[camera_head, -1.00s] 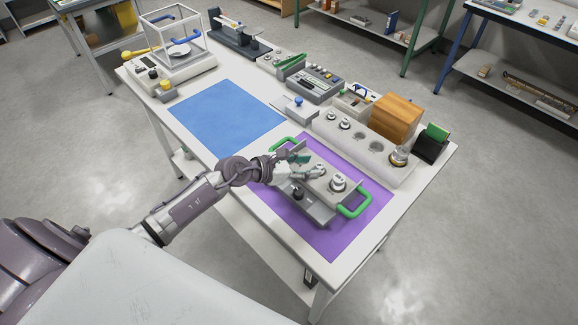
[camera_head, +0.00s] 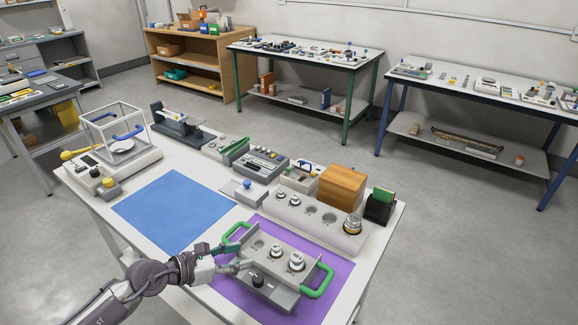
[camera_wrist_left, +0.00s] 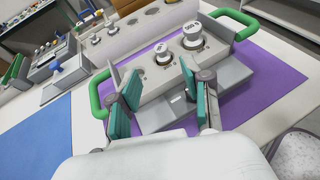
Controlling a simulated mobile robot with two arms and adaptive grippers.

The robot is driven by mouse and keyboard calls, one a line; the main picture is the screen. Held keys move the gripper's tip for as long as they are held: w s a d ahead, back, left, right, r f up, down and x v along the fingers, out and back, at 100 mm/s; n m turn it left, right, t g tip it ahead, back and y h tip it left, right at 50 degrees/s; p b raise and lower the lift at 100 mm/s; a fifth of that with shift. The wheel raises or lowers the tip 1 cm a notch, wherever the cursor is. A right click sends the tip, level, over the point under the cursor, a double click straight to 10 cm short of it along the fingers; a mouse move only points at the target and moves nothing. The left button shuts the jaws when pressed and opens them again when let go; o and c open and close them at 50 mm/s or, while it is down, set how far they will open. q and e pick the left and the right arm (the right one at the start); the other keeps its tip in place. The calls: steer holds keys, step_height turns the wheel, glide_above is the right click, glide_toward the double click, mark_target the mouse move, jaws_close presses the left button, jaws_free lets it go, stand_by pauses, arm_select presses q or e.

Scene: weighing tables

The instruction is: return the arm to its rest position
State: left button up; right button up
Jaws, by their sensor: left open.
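My left arm comes in from the lower left in the head view. Its gripper (camera_head: 233,256) is open and empty, at the left end of a grey tray (camera_head: 287,254) with green handles. The tray stands on a purple mat (camera_head: 341,272) and holds metal weights (camera_head: 297,262). In the left wrist view the teal finger pads (camera_wrist_left: 160,106) are spread apart in front of the tray (camera_wrist_left: 222,62), with nothing between them. Whether a fingertip touches the tray, I cannot tell. My right gripper is not in view.
A blue mat (camera_head: 174,211) lies bare left of the purple mat. Other tables (camera_head: 308,58) stand beyond open floor.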

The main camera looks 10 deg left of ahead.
arm_select(q)
steer(key=shift+d+r, duration=0.2)
steer(key=shift+d, duration=0.05)
step_height(320, 180, up, 9)
steer(key=s+a+n+t+y, duration=0.1)
steer(key=n+t+y, duration=0.3)
steer(key=n, duration=0.7)
steer(key=a+n+t+y, duration=0.2)
steer(key=n+t+y, duration=0.2)
steer(key=n, duration=0.7)
steer(key=s+a+f+n+g+y, duration=0.2)
steer(key=s+f+n+g+y, duration=0.2)
steer(key=s+f+n+g, duration=0.95)
steer(key=s+d+f+n+g+h, duration=0.1)
steer(key=s+d+f+n+h, duration=0.2)
steer(key=s+d+n, duration=0.45)
steer(key=s+f+m+g, duration=0.1)
steer(key=s+f, duration=0.1)
steer(key=f, duration=1.1)
steer(key=s+f+g, duration=0.1)
steer(key=s+f, duration=0.1)
steer(key=f, duration=1.2)
steer(key=s+a+f+g, duration=0.1)
steer(key=s+a+f, duration=0.1)
steer(key=s+f, duration=1.3)
steer(key=shift+s+a+m, duration=0.15)
steer(key=shift+s+m, duration=0.15)
steer(key=shift+s, duration=0.45)
